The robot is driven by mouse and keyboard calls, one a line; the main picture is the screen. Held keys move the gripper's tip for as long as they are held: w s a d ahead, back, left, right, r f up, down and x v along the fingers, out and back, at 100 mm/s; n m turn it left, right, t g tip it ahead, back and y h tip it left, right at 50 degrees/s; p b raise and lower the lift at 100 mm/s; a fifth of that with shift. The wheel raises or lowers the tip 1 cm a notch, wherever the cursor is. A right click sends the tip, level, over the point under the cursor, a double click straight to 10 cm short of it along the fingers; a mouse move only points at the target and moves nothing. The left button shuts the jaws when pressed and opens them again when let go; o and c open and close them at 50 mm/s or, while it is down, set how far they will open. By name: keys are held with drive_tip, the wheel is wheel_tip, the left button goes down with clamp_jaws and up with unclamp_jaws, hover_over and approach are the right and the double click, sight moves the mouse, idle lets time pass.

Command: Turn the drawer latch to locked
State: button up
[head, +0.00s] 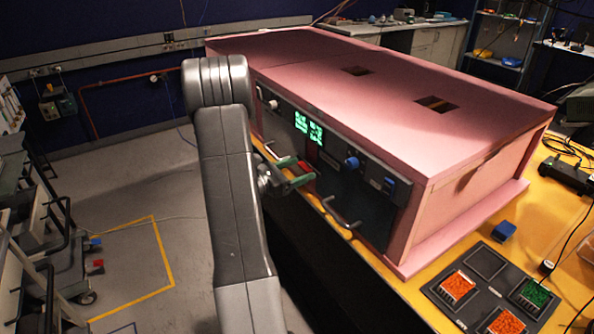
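The pink foam enclosure (365,85) stands on the yellow bench, with a dark front panel. A drawer handle (342,217) shows low on the right part of the panel. Above it are a round blue knob (352,162) and a blue piece (389,184) at the right edge; I cannot tell which part is the drawer latch or how it is turned. My gripper (296,172) has green fingertips spread apart in front of the panel, left of the handle. A small red part (304,168) shows by the fingertips; contact is unclear. My arm hides part of the panel's left side.
Two green displays (308,127) and a white knob (272,104) are on the panel. A dark tray (490,290) with orange and green blocks and a loose blue block (503,230) lie on the yellow bench (425,285) at right. Open floor lies left of my arm.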

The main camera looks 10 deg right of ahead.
drive_tip(key=b+v, duration=0.3)
drive_tip(key=v, duration=1)
drive_tip(key=shift+a, duration=0.4)
drive_tip(key=shift+s, duration=0.1)
drive_tip(key=p+x, duration=0.3)
drive_tip(key=x, duration=1)
drive_tip(key=shift+d, duration=0.4)
